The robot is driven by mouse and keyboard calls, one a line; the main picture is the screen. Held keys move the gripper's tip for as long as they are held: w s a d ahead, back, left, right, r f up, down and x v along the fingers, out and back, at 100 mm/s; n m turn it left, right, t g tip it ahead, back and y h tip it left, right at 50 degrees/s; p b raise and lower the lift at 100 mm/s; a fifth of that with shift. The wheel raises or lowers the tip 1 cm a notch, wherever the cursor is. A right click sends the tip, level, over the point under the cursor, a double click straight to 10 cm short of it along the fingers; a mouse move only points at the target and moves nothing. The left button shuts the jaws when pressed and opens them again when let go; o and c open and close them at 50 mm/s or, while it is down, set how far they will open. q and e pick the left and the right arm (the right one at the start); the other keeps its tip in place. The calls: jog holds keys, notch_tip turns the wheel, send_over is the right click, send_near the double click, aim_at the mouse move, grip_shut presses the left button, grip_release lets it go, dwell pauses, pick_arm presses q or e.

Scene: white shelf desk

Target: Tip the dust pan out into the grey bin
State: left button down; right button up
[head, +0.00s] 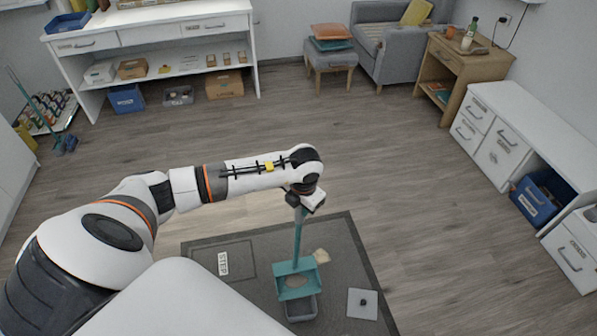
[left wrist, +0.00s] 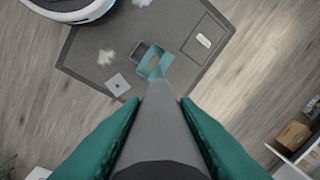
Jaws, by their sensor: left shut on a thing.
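My left gripper (head: 300,207) is shut on the upright handle of the teal dust pan (head: 296,266). In the left wrist view the grey handle (left wrist: 162,125) runs between the two teal fingers. The pan hangs low over the dark mat, and a tan patch shows in it; the pan also shows in the left wrist view (left wrist: 150,70). The grey bin (head: 301,311) stands just in front of the pan in the head view, partly covered by it. I cannot tell whether they touch. My right gripper is out of view.
The dark mat (head: 217,283) bears a STEP label. A pale dust clump (head: 321,256) lies beside the pan; a light square plate with a dark knob (head: 363,303) lies to the right. Desks and an armchair (head: 392,42) stand far off. Open wooden floor lies between.

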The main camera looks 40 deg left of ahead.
pick_arm(q)
jog(key=s+d+f+t+y+b, duration=0.1)
jog(key=s+d+f+y+b, duration=0.1)
jog(key=s+d, duration=0.9)
jog(key=shift+d+f+t+b, duration=0.4)
jog(key=shift+d+f+b, duration=0.45)
jog(key=shift+d, duration=0.35)
jog(key=shift+t+y, duration=0.3)
jog(key=shift+y, duration=0.1)
jog(key=shift+s+d+f+b, duration=0.35)
jog(key=shift+s+d+b, duration=0.45)
jog(key=shift+b, duration=0.4)
jog(key=shift+s+d+f+b, duration=0.3)
jog(key=shift+s+d+b, duration=0.3)
jog(key=shift+d+b, duration=0.45)
jog(key=shift+a, duration=0.1)
